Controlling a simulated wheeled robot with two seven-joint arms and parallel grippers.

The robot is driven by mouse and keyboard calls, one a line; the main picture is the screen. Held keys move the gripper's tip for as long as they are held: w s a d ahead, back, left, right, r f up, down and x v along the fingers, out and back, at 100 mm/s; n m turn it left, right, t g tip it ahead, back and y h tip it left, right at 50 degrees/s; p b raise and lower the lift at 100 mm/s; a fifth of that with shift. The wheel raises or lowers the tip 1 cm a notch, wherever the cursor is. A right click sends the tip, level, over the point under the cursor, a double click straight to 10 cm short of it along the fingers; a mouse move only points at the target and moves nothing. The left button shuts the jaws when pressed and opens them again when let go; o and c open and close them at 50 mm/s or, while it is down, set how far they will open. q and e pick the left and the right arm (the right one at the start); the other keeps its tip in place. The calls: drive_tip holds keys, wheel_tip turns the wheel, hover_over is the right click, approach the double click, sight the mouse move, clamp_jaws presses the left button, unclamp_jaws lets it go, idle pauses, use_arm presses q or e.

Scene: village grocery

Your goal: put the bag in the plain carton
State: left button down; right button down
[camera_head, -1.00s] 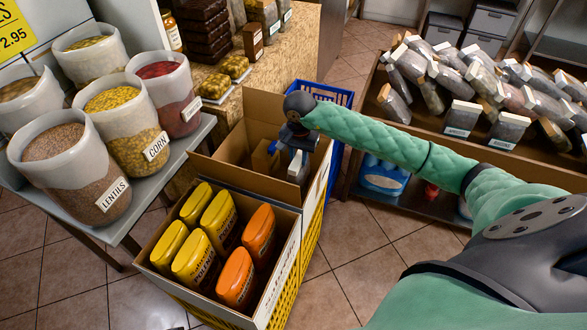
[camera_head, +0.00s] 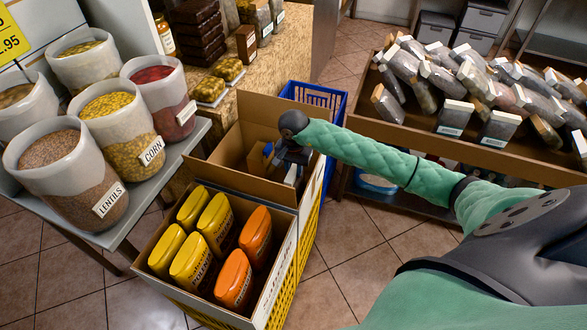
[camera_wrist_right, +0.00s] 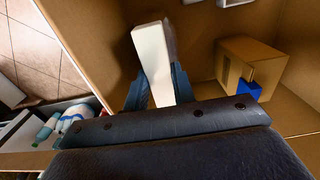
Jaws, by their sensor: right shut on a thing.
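The plain carton (camera_head: 242,182) stands open behind a carton of yellow and orange packs. My right gripper (camera_head: 284,166) reaches down into the plain carton at its right side. In the right wrist view my right gripper (camera_wrist_right: 152,90) is shut on the bag (camera_wrist_right: 153,62), which shows as a narrow white top edge between the fingers. The carton's brown walls (camera_wrist_right: 95,40) surround it there. The bag's lower part is hidden, so I cannot tell whether it touches the carton floor. My left gripper is not in view.
A small brown box (camera_wrist_right: 255,58) with a blue item (camera_wrist_right: 248,91) sits inside the carton, apart from the bag. The front carton (camera_head: 180,290) holds several packs. A blue crate (camera_head: 322,97) stands behind. Tubs stand left; a shelf of bags (camera_head: 440,140) stands right.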

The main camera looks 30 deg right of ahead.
drive_tip(key=c, duration=1.2)
unclamp_jaws()
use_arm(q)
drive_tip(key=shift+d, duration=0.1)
use_arm(e)
drive_tip(key=shift+o, duration=0.2)
drive_tip(key=shift+r, duration=0.1)
drive_tip(key=shift+r, duration=0.1)
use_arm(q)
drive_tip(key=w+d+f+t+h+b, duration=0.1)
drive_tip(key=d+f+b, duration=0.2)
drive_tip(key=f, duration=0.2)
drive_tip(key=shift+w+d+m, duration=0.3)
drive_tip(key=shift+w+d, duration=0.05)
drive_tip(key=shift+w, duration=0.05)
use_arm(e)
wheel_tip(320, 180, up, 12)
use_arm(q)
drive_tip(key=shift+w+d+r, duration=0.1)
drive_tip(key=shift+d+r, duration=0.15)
use_arm(e)
drive_tip(key=shift+f, duration=0.2)
